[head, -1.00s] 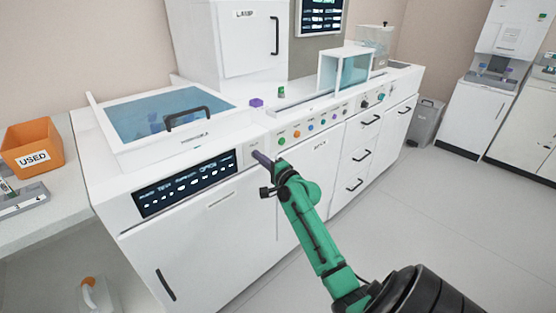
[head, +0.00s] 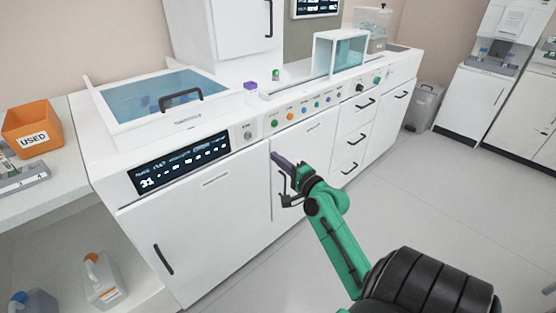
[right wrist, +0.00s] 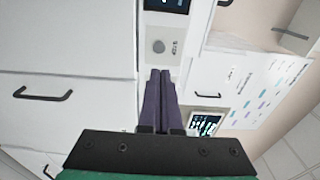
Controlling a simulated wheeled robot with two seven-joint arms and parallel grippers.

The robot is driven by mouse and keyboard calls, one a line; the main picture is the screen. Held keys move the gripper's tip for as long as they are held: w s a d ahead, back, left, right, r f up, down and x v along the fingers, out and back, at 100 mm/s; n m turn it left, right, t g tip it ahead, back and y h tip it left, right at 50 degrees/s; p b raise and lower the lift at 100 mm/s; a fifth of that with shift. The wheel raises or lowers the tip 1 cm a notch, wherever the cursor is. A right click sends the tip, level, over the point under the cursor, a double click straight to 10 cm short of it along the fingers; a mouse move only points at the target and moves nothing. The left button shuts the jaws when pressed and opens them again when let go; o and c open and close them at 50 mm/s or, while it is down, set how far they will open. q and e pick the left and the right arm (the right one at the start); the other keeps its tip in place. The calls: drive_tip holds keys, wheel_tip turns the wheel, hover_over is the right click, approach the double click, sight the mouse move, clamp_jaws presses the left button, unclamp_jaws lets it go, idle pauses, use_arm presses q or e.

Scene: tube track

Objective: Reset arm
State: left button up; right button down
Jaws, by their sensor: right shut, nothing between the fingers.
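My right gripper (head: 278,160) is at the end of the green arm, in front of the white machine (head: 215,220). Its dark purple fingers are together and empty, and in the right wrist view the gripper (right wrist: 160,75) points toward a round grey button (right wrist: 158,46) on the machine's panel. That button also shows in the head view (head: 248,135), up and left of the fingertips, apart from them. A black display (head: 180,163) left of the button shows the number 31. My left gripper is in neither view.
A lidded blue-windowed basin (head: 165,97) tops the machine, beside a small purple block (head: 250,86). Several coloured knobs line the front. An orange USED bin (head: 32,128) stands on the left shelf, with a jug (head: 102,280) below.

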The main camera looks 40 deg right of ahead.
idle(0.3)
drive_tip(key=s+a+f+n+g+p, duration=0.2)
drive_tip(key=s+f+n+g, duration=0.1)
drive_tip(key=f, duration=0.7)
drive_tip(key=s+a+f+n+g+y+p, duration=0.1)
drive_tip(key=s+a+f+n+g+p, duration=0.15)
drive_tip(key=f, duration=0.65)
drive_tip(key=s+a+f+n+g+p, duration=0.1)
drive_tip(key=s+a+f+n+g, duration=0.15)
drive_tip(key=f, duration=0.75)
drive_tip(key=s+a+f+n+g+p, duration=0.1)
drive_tip(key=s+a+f+n+g, duration=0.2)
drive_tip(key=s, duration=0.7)
drive_tip(key=s+a+f+n+g+p, duration=0.1)
drive_tip(key=s+a+f+n+g, duration=0.2)
drive_tip(key=s+f+n, duration=0.3)
drive_tip(key=s+a+f+n+g+p, duration=0.2)
drive_tip(key=s+f, duration=0.4)
drive_tip(key=s, duration=0.8)
drive_tip(key=a+n+g, duration=0.1)
drive_tip(key=n, duration=0.1)
drive_tip(key=shift+s+f+n+y, duration=0.15)
drive_tip(key=shift+s+n+y, duration=0.15)
